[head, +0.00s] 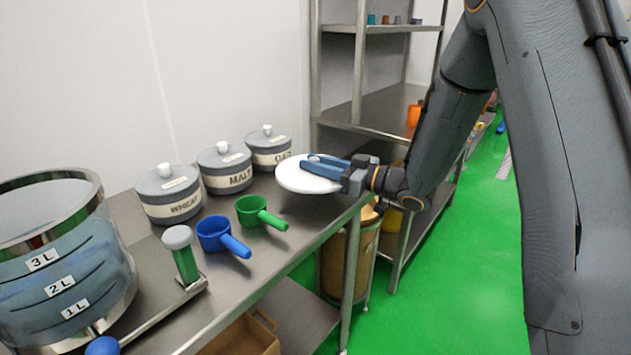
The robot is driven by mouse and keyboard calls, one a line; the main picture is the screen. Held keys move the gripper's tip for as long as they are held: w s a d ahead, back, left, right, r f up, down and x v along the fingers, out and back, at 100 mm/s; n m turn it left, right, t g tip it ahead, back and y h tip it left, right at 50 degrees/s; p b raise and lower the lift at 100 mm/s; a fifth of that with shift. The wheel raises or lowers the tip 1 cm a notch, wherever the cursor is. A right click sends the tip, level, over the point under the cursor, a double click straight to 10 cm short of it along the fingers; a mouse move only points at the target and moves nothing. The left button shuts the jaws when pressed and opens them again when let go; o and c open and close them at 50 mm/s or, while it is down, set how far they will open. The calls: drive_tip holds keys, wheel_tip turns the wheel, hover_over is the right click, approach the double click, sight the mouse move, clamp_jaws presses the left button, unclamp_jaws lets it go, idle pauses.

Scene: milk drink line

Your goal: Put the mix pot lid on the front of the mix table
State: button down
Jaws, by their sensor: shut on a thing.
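The mix pot lid (296,183) is a white round disc in the head view, level over the far right end of the steel mix table (284,242). My gripper (326,164) reaches in from the right, shut on the lid from above; its fingers hide the grip point. A dark shadow lies below the lid; I cannot tell if the lid touches the table. The mix pot (62,262), marked 1L, 2L and 3L with a steel rim, stands open at the near left.
Lidded jars for wheat (169,193), malt (225,168) and oat (268,148) line the wall side. A blue scoop (217,236), a green scoop (257,213) and a green-bodied, grey-topped post (182,258) stand nearer. A steel shelf (365,108) rises behind.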

drive_tip(key=shift+f, duration=2.2)
drive_tip(key=shift+f, duration=0.15)
drive_tip(key=c, duration=1.5)
unclamp_jaws()
